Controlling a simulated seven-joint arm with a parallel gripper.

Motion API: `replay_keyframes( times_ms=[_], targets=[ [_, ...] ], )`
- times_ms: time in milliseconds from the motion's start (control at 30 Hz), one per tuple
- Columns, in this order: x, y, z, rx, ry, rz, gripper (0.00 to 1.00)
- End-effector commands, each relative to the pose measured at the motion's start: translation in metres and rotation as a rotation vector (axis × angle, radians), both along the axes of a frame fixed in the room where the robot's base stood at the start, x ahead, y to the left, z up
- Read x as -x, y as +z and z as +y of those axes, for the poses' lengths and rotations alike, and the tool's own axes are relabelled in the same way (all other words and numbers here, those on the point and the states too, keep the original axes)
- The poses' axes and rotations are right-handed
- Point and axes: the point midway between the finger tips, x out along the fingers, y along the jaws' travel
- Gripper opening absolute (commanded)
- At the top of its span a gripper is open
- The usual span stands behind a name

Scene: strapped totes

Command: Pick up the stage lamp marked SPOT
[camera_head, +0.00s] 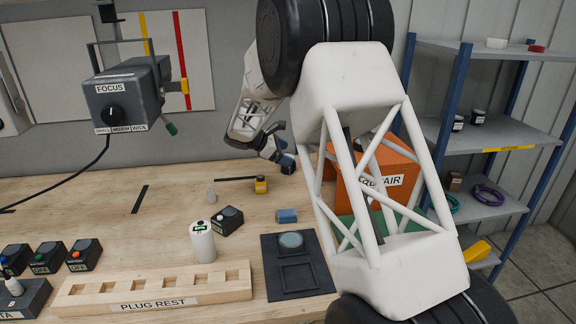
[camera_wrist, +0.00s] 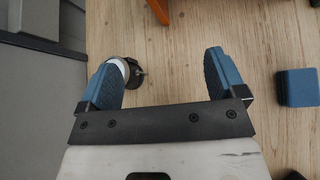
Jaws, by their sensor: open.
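No SPOT marking can be read in either view. In the wrist view, a small dark round object with a pale face (camera_wrist: 135,75) lies on the wooden bench beside the left finger, which partly covers it; I cannot tell whether it is a lamp. My gripper (camera_wrist: 168,80) has its two blue-padded fingers spread wide, with bare wood between them. In the head view my gripper (camera_head: 285,162) is small, over the back of the bench. A grey lamp-like housing (camera_head: 126,92) marked FOCUS, with a black knob, hangs at the upper left.
A blue block (camera_head: 287,215) lies on the bench, also right of my gripper in the wrist view (camera_wrist: 298,87). An orange tote (camera_head: 375,175) is partly behind my arm. A PLUG REST rack (camera_head: 153,290), white canister (camera_head: 203,248) and black tray (camera_head: 298,277) stand in front.

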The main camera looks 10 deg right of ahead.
Motion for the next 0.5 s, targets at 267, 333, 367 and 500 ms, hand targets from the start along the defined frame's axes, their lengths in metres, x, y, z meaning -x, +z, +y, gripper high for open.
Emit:
replay_keyframes(
  times_ms=[267, 333, 367, 500],
  targets=[
    [-0.057, -0.047, 0.023, 0.127, 0.108, 0.090, 0.90],
    [-0.068, -0.057, 0.029, 0.156, 0.132, 0.109, 0.90],
    [-0.073, -0.061, 0.031, 0.166, 0.141, 0.116, 0.90],
    [-0.088, -0.075, 0.039, 0.206, 0.172, 0.142, 0.90]
  ],
)
